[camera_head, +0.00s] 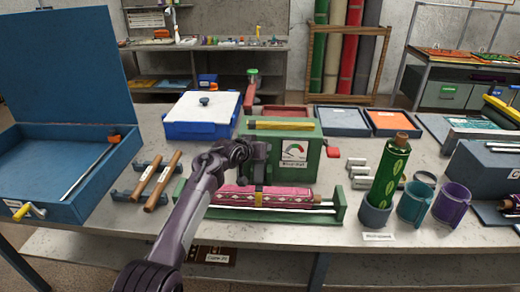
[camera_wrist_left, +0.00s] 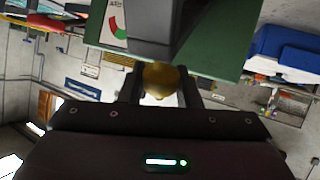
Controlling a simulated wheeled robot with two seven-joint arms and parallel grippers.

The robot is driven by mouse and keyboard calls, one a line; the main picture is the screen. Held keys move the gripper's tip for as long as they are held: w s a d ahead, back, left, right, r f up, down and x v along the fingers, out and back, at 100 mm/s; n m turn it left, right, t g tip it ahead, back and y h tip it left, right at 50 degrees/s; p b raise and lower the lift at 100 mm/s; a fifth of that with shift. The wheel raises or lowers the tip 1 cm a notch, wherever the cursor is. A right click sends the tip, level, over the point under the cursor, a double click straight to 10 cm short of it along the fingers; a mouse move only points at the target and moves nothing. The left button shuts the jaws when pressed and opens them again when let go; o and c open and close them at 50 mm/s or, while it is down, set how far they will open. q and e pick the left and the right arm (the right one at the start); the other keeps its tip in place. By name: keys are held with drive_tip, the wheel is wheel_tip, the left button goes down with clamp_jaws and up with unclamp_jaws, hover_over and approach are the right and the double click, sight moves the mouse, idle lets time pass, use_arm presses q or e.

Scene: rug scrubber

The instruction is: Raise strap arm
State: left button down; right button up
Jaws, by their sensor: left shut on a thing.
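My left gripper (camera_head: 260,168) is in front of the green box with a gauge (camera_head: 294,152). In the left wrist view, my left gripper (camera_wrist_left: 160,92) is shut on a round yellow knob (camera_wrist_left: 161,77). A dark grey part (camera_wrist_left: 165,32) lies just beyond the knob in that view; I cannot tell whether it is the strap arm. A pink patterned roll (camera_head: 285,196) lies in a green cradle (camera_head: 340,200) below the gripper, with a narrow yellow strap (camera_head: 258,197) across it. My arm hides part of the roll's left end. My right gripper is not in view.
An open blue case (camera_head: 50,150) and two wooden rods (camera_head: 163,180) are at left. A blue box with a white lid (camera_head: 203,108) stands behind. A green roll (camera_head: 390,172) stands in a cup at right, beside more cups (camera_head: 452,203). The grey table front is clear.

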use_arm(q)
drive_tip(key=c, duration=1.1)
unclamp_jaws()
drive_tip(key=shift+w, duration=0.1)
drive_tip(key=shift+b+v, duration=0.6)
drive_tip(key=shift+v, duration=3.3)
